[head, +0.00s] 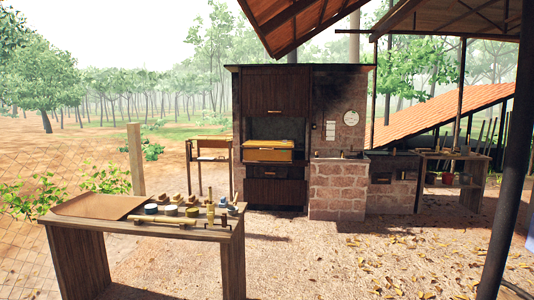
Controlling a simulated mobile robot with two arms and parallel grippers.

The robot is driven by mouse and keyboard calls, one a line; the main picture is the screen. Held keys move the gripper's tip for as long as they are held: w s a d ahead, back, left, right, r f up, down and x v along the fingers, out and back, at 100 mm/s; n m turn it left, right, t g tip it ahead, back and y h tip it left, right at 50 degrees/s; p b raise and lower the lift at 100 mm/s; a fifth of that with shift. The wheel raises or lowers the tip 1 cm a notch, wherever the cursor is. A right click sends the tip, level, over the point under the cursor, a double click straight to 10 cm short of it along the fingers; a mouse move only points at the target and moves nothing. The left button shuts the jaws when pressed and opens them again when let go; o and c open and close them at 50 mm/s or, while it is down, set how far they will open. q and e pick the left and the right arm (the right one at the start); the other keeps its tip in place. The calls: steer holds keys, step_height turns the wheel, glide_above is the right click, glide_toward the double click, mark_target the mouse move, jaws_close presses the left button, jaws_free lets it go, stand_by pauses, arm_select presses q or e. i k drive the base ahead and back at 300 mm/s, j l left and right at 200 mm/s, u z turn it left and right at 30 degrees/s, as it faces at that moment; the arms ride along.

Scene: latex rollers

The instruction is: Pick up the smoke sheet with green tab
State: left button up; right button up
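I cannot make out a smoke sheet with a green tab anywhere in the head view. A flat brown sheet-like or tray-like piece (98,206) lies on the left of the near wooden table (180,235). No green tab shows on it, and I cannot tell what it is. A yellow-orange box-like thing (269,152) sits in the open middle of the dark wooden cabinet (273,98). Neither of my grippers is in view.
Several small blocks, round tins and bottles (172,210) and a long rod stand or lie on the near table. A brick stove (338,188) adjoins the cabinet. A small side table (208,150) and a workbench (455,158) stand farther back. A dark post (507,150) rises at right. Leaf-strewn ground (350,260) is open.

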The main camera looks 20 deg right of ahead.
mark_target(249, 155)
steer(key=i+l+z, duration=0.5)
steer(key=i, duration=0.25)
steer(key=i+l+z, duration=0.3)
steer(key=i, duration=0.6)
steer(key=i+z, duration=0.35)
steer(key=i, duration=3)
steer(key=i+l+u, duration=0.15)
steer(key=i+u, duration=0.25)
steer(key=i, duration=0.3)
steer(key=i+l+u, duration=0.45)
steer(key=i, duration=0.25)
steer(key=i+l+u, duration=0.4)
steer(key=i+l, duration=0.15)
steer(key=i, duration=0.1)
